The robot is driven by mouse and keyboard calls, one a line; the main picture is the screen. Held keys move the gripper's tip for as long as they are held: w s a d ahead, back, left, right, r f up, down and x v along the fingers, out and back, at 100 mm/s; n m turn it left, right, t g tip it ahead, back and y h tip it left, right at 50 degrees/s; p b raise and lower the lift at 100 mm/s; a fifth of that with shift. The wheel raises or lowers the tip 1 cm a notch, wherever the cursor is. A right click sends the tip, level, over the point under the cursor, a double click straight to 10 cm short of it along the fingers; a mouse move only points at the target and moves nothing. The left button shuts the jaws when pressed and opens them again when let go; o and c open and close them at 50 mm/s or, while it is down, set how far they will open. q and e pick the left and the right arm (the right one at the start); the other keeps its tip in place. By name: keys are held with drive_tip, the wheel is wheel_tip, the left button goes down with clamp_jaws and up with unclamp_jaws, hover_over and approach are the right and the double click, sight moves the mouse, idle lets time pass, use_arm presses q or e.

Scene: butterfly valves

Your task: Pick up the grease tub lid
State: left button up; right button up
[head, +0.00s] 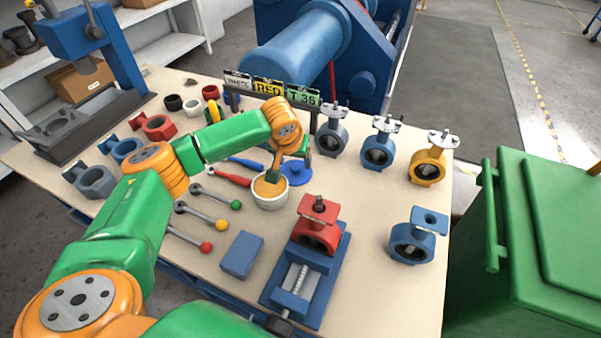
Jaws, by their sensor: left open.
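The grease tub (269,202) is a small pale pot of yellow-brown grease, standing open in the middle of the table with a brush (275,168) in it. The blue disc with a raised middle just right of and behind the tub looks like the grease tub lid (297,175); it lies flat on the table. My left gripper (296,157) is above and just behind the lid and tub, pointing down. It is open and holds nothing that I can see. My wrist hides part of the jaws. My right gripper is out of view.
A red valve sits in a blue vise (305,275) at the front, with a blue block (242,254) beside it. Several valves (427,166) stand at the right. Several ball-ended levers (216,195) lie left of the tub. A green bin (545,240) stands beyond the table's right edge.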

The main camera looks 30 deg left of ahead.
sight(295, 166)
use_arm(q)
drive_tip(key=x, duration=0.4)
drive_tip(key=shift+w+a+f, duration=0.2)
drive_tip(key=shift+a, duration=0.05)
clamp_jaws()
drive_tip(key=shift+r, duration=0.15)
